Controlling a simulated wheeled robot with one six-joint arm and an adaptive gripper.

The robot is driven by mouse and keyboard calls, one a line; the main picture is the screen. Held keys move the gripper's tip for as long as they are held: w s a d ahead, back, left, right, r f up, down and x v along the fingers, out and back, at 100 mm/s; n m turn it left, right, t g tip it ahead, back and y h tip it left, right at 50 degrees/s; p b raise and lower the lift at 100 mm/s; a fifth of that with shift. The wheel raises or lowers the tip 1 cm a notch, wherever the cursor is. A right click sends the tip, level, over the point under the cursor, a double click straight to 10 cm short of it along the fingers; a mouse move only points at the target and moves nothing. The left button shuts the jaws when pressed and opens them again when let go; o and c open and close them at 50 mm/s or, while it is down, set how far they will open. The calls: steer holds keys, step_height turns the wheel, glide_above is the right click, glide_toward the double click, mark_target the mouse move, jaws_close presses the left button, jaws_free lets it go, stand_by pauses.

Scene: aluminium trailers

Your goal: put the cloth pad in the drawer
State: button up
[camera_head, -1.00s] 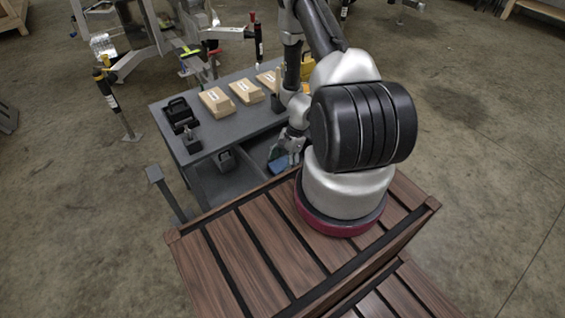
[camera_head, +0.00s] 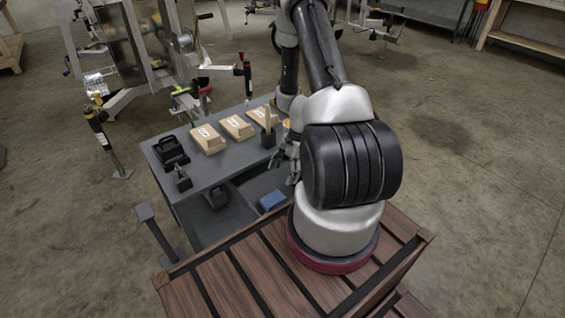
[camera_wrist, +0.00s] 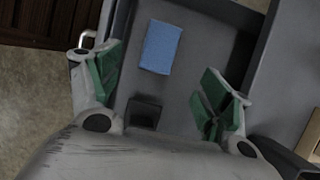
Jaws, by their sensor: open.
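The blue cloth pad (camera_wrist: 161,47) lies flat inside the open grey drawer (camera_wrist: 205,50) in the wrist view. In the head view the pad (camera_head: 272,200) also shows in the pulled-out drawer (camera_head: 240,213) at the front of the grey bench. My gripper (camera_wrist: 163,85) is open, with its green-padded fingers spread wide and nothing between them. It is above the drawer, apart from the pad. In the head view my gripper (camera_head: 284,160) is partly hidden behind my arm.
On the grey bench top (camera_head: 215,170) stand several wooden blocks (camera_head: 237,127), a black caddy (camera_head: 170,151) and a small dark holder (camera_head: 182,180). A dark block (camera_wrist: 143,112) sits in the drawer. A grey post (camera_head: 150,225) stands left of the drawer.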

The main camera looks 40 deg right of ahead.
steer(key=w+a+r+n+t+h, duration=0.1)
steer(key=a+r+n, duration=0.25)
steer(key=r, duration=1.15)
steer(key=a+r+n, duration=0.2)
steer(key=r+n, duration=0.3)
steer(key=r, duration=1)
steer(key=s+a+r+n+t+h, duration=0.2)
steer(key=s+r+n, duration=0.7)
steer(key=s+r, duration=0.7)
steer(key=shift+s+a+r+t+h, duration=0.2)
steer(key=shift+s+r+t+h, duration=0.1)
steer(key=shift+s+t+h, duration=0.4)
steer(key=shift+w, duration=0.1)
